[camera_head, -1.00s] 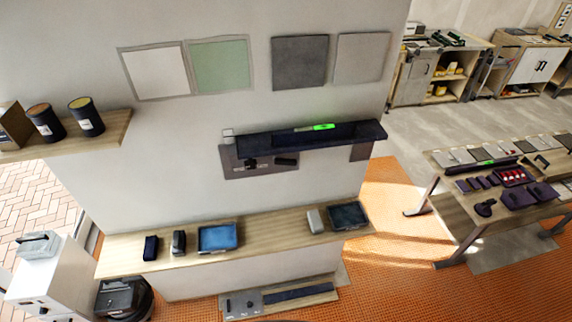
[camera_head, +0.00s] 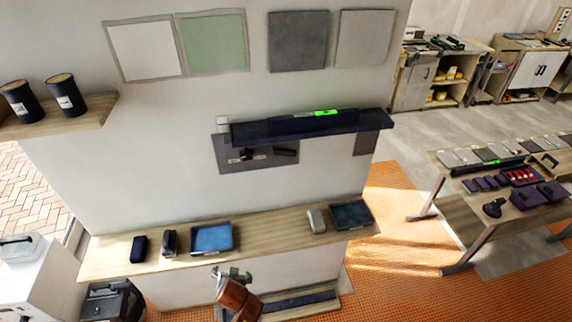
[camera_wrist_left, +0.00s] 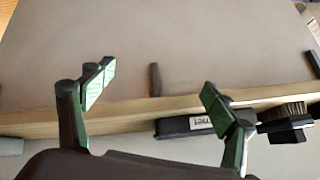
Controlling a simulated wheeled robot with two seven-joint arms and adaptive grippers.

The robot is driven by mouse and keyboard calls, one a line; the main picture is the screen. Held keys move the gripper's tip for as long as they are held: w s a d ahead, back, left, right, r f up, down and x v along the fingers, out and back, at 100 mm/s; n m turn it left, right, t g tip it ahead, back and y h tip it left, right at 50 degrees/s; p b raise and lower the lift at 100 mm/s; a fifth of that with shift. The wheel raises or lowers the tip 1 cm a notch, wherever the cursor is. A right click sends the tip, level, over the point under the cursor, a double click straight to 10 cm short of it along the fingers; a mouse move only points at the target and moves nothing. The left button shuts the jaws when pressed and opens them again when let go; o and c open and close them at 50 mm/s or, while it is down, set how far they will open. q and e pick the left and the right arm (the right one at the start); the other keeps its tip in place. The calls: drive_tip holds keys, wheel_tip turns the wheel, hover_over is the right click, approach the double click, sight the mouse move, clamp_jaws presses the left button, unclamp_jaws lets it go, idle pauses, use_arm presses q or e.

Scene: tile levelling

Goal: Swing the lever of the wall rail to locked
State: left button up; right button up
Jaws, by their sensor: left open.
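The wall rail (camera_head: 350,122) is a long dark ledge on the white wall, with a small pale block (camera_head: 223,123) at its left end. A grey plate (camera_head: 228,160) hangs below its left part, carrying dark fittings (camera_head: 284,152); I cannot tell which part is the lever or how it stands. My left gripper (camera_head: 232,275) shows small at the bottom, in front of the lower shelf's front edge and well below the rail. In the left wrist view its green-padded fingers (camera_wrist_left: 156,78) are spread and empty. My right gripper is not in view.
A level with a bright green part (camera_head: 328,112) lies on the rail. The lower wooden shelf (camera_head: 270,229) holds a blue tray (camera_head: 212,238), a dark tray (camera_head: 351,214) and small items. A worktable (camera_head: 450,206) stands right. Wall between rail and shelf is clear.

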use_arm(q)
drive_tip(key=w+d+r+t, duration=0.2)
drive_tip(key=w+d+r, duration=0.35)
drive_tip(key=r, duration=0.45)
drive_tip(key=w+d+r+t, duration=0.2)
drive_tip(key=w+d+r, duration=0.3)
drive_tip(key=r, duration=0.4)
drive_tip(key=t+y+p, duration=0.2)
drive_tip(key=t, duration=0.4)
approach(286, 153)
drive_tip(key=w, duration=0.2)
drive_tip(key=shift+n, duration=0.3)
drive_tip(key=x, duration=0.2)
drive_tip(key=p+x, duration=0.1)
drive_tip(key=x, duration=0.1)
drive_tip(key=p+x, duration=0.1)
drive_tip(key=x, duration=0.1)
drive_tip(key=shift+s+a+r, duration=0.1)
drive_tip(key=shift+a+r, duration=0.15)
drive_tip(key=shift+r, duration=0.1)
drive_tip(key=shift+w+a+f, duration=0.15)
drive_tip(key=shift+w+a, duration=0.1)
drive_tip(key=shift+w, duration=0.5)
drive_tip(key=shift+c, duration=0.3)
